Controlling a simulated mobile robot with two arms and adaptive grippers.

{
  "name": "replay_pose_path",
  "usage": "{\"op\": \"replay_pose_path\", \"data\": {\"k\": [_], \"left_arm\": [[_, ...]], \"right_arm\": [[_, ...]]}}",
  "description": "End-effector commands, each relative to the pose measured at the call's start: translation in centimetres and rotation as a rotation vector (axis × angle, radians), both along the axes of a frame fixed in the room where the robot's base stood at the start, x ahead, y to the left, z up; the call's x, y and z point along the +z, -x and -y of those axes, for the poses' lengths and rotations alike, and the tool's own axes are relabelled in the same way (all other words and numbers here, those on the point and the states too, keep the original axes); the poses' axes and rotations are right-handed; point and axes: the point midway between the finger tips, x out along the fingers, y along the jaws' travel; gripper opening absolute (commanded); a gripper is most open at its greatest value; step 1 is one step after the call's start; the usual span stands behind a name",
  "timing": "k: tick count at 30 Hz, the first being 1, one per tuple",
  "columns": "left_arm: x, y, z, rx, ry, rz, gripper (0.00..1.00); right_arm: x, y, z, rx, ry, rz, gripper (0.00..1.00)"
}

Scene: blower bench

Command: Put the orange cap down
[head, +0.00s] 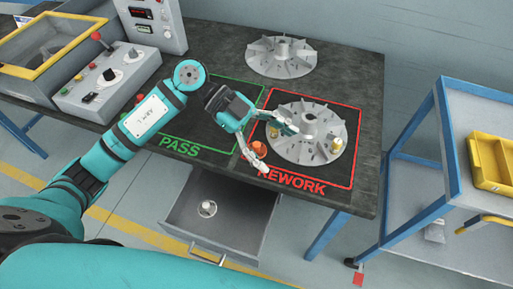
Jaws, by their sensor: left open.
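The small orange cap (258,148) is at the left side of the REWORK square (344,180), left of a grey finned impeller (312,120). My left gripper (275,148) is open over the left edge of this square, with its fingers spread. One finger reaches over the impeller's left edge, the other is near the front of the cap. The cap shows between the fingers and seems to rest on the mat; I cannot tell whether a finger touches it. My right gripper is not in view.
Brass-coloured pieces (335,146) sit at the impeller's edge. A second impeller (281,56) lies at the back. The PASS square (181,146) looks empty where visible. An open drawer (237,222) holds a small white part (207,208). A cart with a yellow bin (491,160) stands right.

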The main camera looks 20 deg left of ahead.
Motion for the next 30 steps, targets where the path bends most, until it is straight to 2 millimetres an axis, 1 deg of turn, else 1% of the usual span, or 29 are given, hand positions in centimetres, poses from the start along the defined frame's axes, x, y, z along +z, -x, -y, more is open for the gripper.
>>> {"op": "replay_pose_path", "data": {"k": [1,3,6,9,10,12,14,24,27,30], "left_arm": [[0.1,-2.1,-2.4,0.064,-0.165,-0.008,0.79],[0.1,-4.4,-5.7,0.176,-0.357,-0.039,0.79],[0.8,-6.7,-9.7,0.337,-0.543,-0.071,0.79],[1.4,-7.9,-12.1,0.445,-0.64,-0.09,0.79],[1.4,-8.1,-12.4,0.463,-0.655,-0.094,0.79],[1.1,-8.3,-12.7,0.486,-0.673,-0.1,0.79],[0.3,-8.4,-12.5,0.489,-0.677,-0.103,0.79],[-6.3,-8.9,-9.6,0.485,-0.672,-0.104,0.79],[-8.0,-9.0,-9.0,0.485,-0.671,-0.103,0.79],[-9.1,-9.1,-8.5,0.486,-0.671,-0.101,0.79]], "right_arm": [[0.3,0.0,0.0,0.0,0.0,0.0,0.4],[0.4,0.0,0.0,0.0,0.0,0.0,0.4],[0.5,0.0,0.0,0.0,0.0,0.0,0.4],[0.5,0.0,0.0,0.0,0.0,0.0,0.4],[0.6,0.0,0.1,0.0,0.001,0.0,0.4],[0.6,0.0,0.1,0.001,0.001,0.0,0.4],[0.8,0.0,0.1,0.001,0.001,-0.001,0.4],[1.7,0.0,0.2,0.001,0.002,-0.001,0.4],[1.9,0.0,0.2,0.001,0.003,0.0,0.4],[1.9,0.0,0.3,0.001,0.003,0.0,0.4]]}}
